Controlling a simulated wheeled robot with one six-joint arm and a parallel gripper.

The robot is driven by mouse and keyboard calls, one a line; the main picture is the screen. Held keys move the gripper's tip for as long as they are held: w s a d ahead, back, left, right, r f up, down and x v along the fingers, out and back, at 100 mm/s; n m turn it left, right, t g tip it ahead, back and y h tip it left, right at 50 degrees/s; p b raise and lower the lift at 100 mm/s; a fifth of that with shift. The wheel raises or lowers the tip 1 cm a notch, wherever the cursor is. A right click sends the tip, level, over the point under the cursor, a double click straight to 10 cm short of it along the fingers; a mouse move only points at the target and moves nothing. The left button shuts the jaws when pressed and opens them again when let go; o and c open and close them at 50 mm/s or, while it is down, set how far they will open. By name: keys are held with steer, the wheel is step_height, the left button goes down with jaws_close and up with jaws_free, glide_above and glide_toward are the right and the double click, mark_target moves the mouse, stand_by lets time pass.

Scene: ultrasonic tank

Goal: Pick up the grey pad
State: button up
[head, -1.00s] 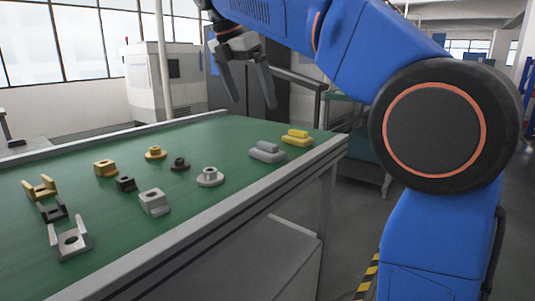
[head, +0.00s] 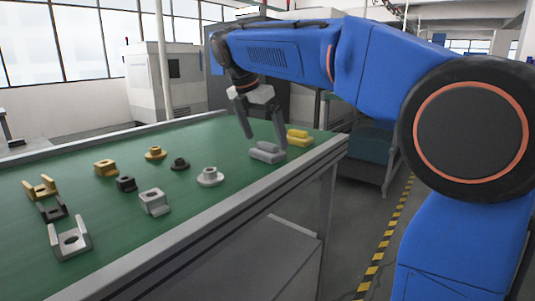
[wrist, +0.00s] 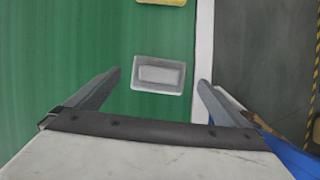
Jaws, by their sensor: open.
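The grey pad (head: 266,153) lies on the green table top near its right edge. It has a flat base with a smaller raised block on top. In the wrist view the pad (wrist: 158,75) lies ahead of the fingertips, between their lines. My gripper (head: 264,142) is open, with its fingers pointing down close over the pad. In the wrist view my gripper (wrist: 160,78) holds nothing. The pad stays visible between the fingers in the head view, and I cannot tell the exact height above it.
A yellow pad (head: 298,138) lies just beyond the grey one. A grey round flanged part (head: 210,177) and several other grey, black and yellow parts stand to the left. The table's pale edge rail (wrist: 204,40) runs close on the right.

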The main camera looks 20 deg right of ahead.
mark_target(267, 143)
steer(key=shift+x, duration=2.15)
steer(key=c, duration=1.2)
steer(key=shift+o, duration=0.2)
step_height(267, 143, up, 10)
steer(key=shift+r, duration=0.1)
